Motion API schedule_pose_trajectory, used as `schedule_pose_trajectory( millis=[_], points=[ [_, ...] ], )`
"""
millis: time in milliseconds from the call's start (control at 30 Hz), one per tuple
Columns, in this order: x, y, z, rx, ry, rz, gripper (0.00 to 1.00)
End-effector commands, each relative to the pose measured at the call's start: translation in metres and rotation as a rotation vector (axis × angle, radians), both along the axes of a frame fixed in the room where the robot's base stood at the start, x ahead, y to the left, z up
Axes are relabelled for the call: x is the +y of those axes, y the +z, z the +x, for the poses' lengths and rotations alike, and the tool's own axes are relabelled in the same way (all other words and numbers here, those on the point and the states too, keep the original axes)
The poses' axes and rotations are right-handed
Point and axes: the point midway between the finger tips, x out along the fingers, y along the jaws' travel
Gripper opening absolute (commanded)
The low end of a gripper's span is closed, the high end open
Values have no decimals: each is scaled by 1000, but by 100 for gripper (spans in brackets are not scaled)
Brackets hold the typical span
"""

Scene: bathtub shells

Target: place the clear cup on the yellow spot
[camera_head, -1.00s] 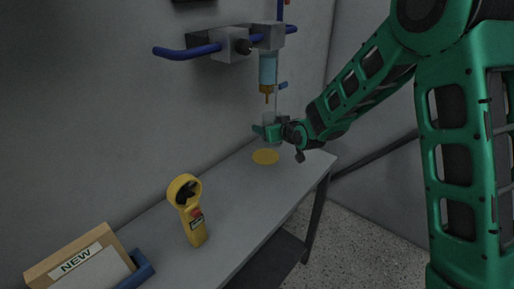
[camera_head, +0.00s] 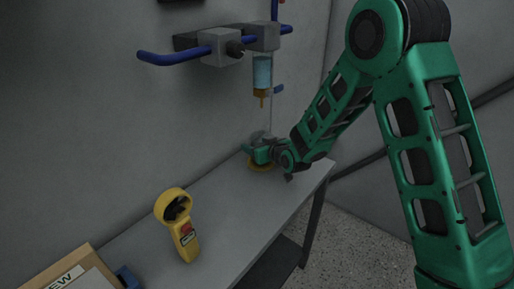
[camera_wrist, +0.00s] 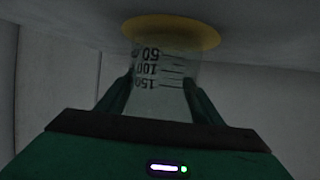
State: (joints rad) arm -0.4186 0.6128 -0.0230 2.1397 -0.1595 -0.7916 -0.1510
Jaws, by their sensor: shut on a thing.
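The clear cup (camera_wrist: 160,72) has dark measuring marks and shows in the wrist view between the two fingers of my gripper (camera_wrist: 160,95). The marks appear upside down there. My gripper is shut on the cup. The yellow spot (camera_wrist: 172,28) lies at the cup's far end in the wrist view. In the head view my gripper (camera_head: 258,153) is low over the table's far end, right at the yellow spot (camera_head: 260,168), and covers part of it. The cup is mostly hidden there. I cannot tell whether its base touches the spot.
A blue-filled dispenser (camera_head: 262,75) with a brown nozzle hangs from a wall bracket (camera_head: 220,45) above the spot. A yellow handheld device (camera_head: 180,225) stands on the grey table (camera_head: 225,205). A box marked NEW (camera_head: 70,275) is at the near left. The table between is clear.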

Motion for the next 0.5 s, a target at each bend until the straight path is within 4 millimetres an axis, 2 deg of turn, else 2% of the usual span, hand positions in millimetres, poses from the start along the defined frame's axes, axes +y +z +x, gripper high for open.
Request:
schedule_pose_trajectory(
  millis=[67,367,400,467,500],
  points=[
    [1,-7,-1,1,1,-1,38],
    [1,-8,0,0,1,0,38],
    [1,-8,0,-1,0,0,65],
    [1,-8,0,-1,1,0,79],
    [1,-8,0,-1,0,0,79]
  ],
)
